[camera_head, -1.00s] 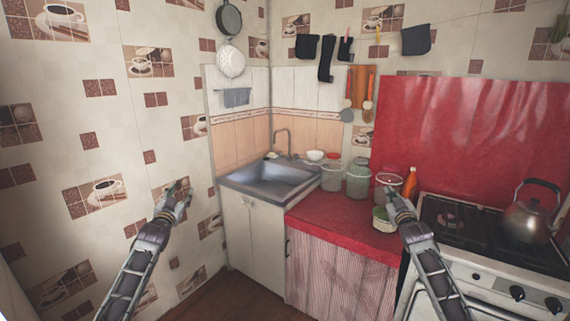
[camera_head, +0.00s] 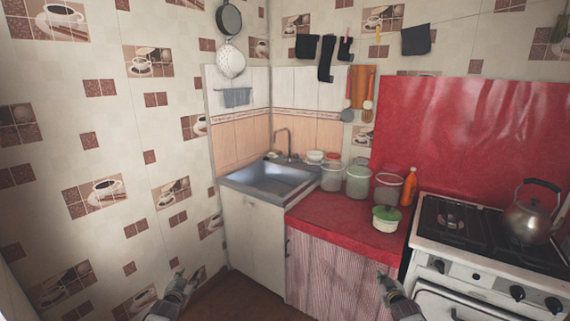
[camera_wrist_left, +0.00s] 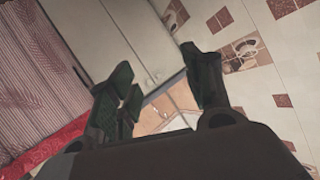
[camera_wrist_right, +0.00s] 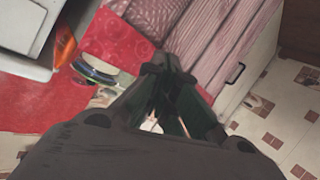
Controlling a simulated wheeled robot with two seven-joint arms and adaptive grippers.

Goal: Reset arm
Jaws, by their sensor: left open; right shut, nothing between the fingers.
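My left gripper (camera_head: 182,285) is low in the head view, in front of the tiled wall and left of the white sink cabinet. In the left wrist view its fingers (camera_wrist_left: 160,85) are spread apart with nothing between them. My right gripper (camera_head: 388,285) is low in the head view, in front of the pink curtain below the red counter. In the right wrist view its fingers (camera_wrist_right: 170,85) are together and hold nothing. Both grippers are apart from the counter objects.
The red counter (camera_head: 320,220) holds a white pot with a green lid (camera_head: 386,217), several jars and an orange bottle (camera_head: 408,187). A sink (camera_head: 270,182) is at the left. A stove (camera_head: 475,225) with a kettle (camera_head: 530,215) stands at the right. The floor between my arms is clear.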

